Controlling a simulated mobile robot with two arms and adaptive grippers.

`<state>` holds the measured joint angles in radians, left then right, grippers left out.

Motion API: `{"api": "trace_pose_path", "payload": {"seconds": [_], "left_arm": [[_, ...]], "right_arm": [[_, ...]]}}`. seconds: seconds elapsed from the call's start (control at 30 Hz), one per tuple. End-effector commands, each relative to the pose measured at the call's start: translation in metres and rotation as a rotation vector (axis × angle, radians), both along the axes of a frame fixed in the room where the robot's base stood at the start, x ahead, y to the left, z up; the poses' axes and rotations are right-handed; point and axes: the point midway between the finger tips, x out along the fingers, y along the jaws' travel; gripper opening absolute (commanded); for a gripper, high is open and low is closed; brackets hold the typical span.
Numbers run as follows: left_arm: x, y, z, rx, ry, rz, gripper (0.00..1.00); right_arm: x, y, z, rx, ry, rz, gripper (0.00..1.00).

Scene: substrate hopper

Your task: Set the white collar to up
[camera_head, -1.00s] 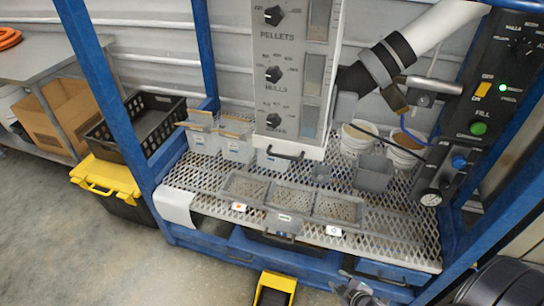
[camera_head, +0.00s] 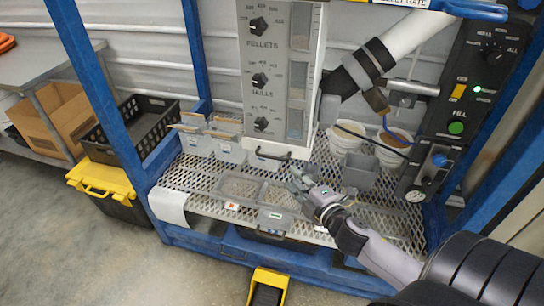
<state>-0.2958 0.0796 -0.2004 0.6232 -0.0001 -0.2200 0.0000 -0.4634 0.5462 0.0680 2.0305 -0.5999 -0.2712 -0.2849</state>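The white collar (camera_head: 262,164) sits around the lower end of the grey hopper column (camera_head: 262,140), with a black handle (camera_head: 270,155) across its front. It hangs just above the mesh deck and the grey trays. My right gripper (camera_head: 293,176) comes in from the lower right. Its fingers look parted and empty, just right of and slightly below the handle, apparently not touching it. The gripper and arm hide part of the right-hand tray. My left gripper is not in view.
Trays (camera_head: 240,187) sit on the mesh deck (camera_head: 395,215) below the collar. A control panel (camera_head: 470,95) and blue frame post (camera_head: 95,90) flank the deck.

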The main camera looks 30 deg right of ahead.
Motion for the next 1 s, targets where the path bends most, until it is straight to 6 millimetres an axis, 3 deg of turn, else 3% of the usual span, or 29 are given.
{"api": "trace_pose_path", "payload": {"seconds": [0.6, 0.8, 1.0], "left_arm": [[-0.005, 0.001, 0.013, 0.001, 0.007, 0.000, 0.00], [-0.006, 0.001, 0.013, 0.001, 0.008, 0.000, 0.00], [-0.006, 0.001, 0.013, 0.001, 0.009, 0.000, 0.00]], "right_arm": [[0.104, -0.007, -0.014, 0.002, 0.000, -0.001, 0.30], [0.123, -0.009, -0.018, 0.002, 0.000, -0.002, 0.30], [0.128, -0.008, -0.020, 0.001, 0.001, 0.000, 0.30]]}}
